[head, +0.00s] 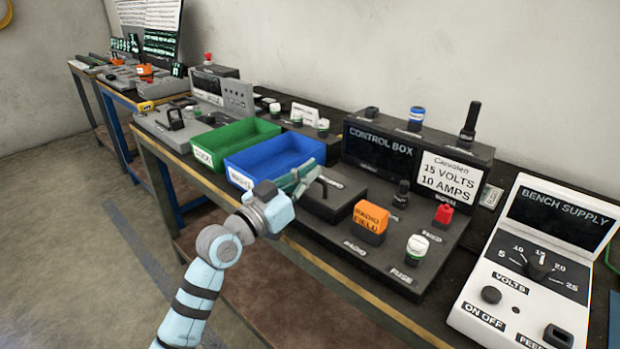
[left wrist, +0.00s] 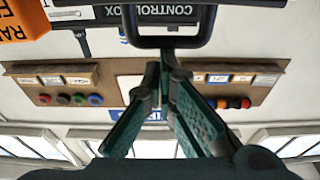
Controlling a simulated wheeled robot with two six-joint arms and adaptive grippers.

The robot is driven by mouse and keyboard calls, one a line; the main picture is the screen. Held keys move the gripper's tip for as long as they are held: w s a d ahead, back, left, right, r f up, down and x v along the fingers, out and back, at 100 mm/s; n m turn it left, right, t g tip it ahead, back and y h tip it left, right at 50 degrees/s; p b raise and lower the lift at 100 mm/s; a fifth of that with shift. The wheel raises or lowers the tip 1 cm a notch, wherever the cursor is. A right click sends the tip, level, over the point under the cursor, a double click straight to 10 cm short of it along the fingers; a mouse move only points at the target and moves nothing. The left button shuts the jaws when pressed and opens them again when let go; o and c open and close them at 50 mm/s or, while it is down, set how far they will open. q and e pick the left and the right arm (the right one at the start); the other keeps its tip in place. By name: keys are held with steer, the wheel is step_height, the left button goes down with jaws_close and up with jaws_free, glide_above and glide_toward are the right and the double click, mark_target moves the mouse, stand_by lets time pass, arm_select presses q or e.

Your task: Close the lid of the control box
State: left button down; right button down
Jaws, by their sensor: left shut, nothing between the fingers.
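The control box (head: 379,151) is a dark unit with a raised back panel lettered CONTROL BOX and a lower deck in front. A low dark block (head: 338,203), apparently the lid, lies flat at the deck's left end; its hinge and any gap are hidden. My left gripper (head: 310,178) is shut and empty above the block's left rear part, covering some of it. In the left wrist view a black U-shaped handle (left wrist: 168,43) stands right by the shut fingertips (left wrist: 162,62); I cannot tell whether they touch. My right gripper is not in view.
A blue bin (head: 243,178) and a green bin (head: 201,155) stand left of the control box. An orange RADIO FIELD block (head: 370,217), a red plug (head: 444,213) and a white-capped fuse (head: 416,246) rise from the deck. A white bench supply (head: 540,260) stands at the right.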

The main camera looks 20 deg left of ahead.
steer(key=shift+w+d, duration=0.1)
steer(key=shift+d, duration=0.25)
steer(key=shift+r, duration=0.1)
